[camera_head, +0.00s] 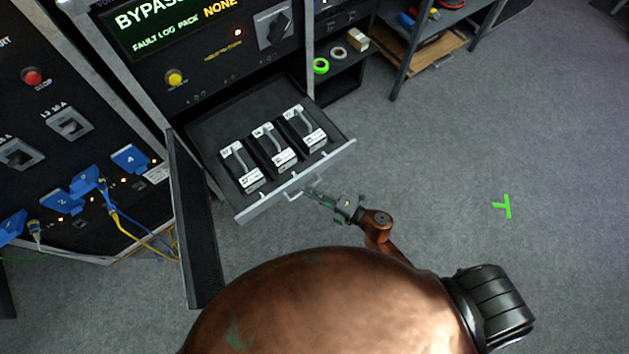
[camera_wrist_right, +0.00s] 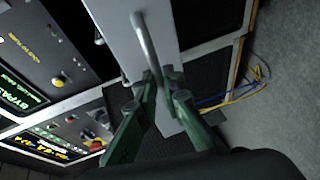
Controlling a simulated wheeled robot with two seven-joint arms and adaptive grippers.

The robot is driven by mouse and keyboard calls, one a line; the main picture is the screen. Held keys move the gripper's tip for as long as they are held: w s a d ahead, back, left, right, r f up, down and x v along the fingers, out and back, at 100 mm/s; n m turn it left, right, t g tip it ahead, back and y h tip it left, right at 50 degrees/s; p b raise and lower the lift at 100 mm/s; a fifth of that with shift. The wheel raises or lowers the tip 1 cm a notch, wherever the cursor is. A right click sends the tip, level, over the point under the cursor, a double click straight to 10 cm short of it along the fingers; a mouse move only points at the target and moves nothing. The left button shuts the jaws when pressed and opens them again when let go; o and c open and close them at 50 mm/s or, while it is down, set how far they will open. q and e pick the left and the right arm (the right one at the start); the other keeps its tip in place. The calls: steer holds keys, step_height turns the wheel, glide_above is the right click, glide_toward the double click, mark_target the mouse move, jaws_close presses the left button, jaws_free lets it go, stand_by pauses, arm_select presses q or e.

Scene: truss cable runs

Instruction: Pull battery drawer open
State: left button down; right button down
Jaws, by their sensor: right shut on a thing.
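The battery drawer (camera_head: 262,197) stands pulled out from the rack in the head view, its light front edge facing me. Three battery packs (camera_head: 275,148) with grey handles and white labels lie inside it. A bar handle (camera_head: 293,194) sits on the drawer front. My right gripper (camera_head: 312,190) is at this handle, shut on it. In the right wrist view the handle (camera_wrist_right: 146,48) runs down between the green fingers (camera_wrist_right: 160,88) in front of the pale drawer front (camera_wrist_right: 118,35). My left gripper is not in view.
An open dark door panel (camera_head: 190,225) stands left of the drawer. Blue plugs (camera_head: 85,180) with blue and yellow cables hang at the left cabinet. A shelf with tape rolls (camera_head: 321,66) is behind.

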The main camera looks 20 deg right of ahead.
steer(key=shift+s+d, duration=0.2)
steer(key=shift+s, duration=0.2)
steer(key=c, duration=2)
jaws_free()
steer(key=shift+c, duration=0.2)
steer(key=v, duration=1.2)
steer(key=shift+f, duration=0.1)
